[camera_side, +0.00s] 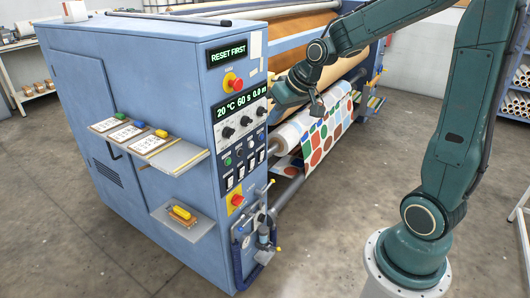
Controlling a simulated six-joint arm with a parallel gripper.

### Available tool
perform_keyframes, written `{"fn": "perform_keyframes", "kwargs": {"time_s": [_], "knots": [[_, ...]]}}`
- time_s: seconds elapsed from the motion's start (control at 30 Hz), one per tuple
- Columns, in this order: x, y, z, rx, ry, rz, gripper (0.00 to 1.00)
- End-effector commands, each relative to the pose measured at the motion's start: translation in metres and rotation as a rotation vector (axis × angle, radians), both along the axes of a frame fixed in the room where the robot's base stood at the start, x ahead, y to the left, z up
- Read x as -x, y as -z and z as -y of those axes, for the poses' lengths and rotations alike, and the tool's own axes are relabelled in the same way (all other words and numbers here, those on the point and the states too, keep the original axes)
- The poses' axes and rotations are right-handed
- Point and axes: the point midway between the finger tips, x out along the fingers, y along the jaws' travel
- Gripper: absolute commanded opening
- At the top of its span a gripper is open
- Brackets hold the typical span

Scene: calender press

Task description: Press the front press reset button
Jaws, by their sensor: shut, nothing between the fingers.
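The blue press cabinet (190,100) stands at left centre, its narrow control face turned to the right. Its upper display (227,54) reads "RESET FIRST". Below the lower display (241,104) are three black knobs, then a row of small round buttons with a green one (227,161) at its left end. The button labels are too small to read, so I cannot tell which one is the reset button. My gripper (316,108) is shut and empty. In the picture it is right of the control face, in front of the rollers, apart from the buttons.
A red mushroom button (233,83) on yellow sits between the displays; another (236,200) is lower down. Shelves (150,142) with cards stick out from the cabinet's left side. Printed fabric (325,125) hangs over the rollers. Pipes and a gauge (262,235) stand out at the lower front.

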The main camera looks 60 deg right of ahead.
Motion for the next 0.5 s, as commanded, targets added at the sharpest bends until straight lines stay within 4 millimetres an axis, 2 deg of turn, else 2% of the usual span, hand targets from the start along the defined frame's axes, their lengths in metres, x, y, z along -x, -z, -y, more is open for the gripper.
{"fn": "perform_keyframes", "kwargs": {"time_s": [0.2, 0.5], "knots": [[-0.026, 0.026, 0.033, -0.036, 0.051, 0.02, 0.0], [-0.051, 0.066, 0.079, -0.087, 0.126, 0.058, 0.0]]}}
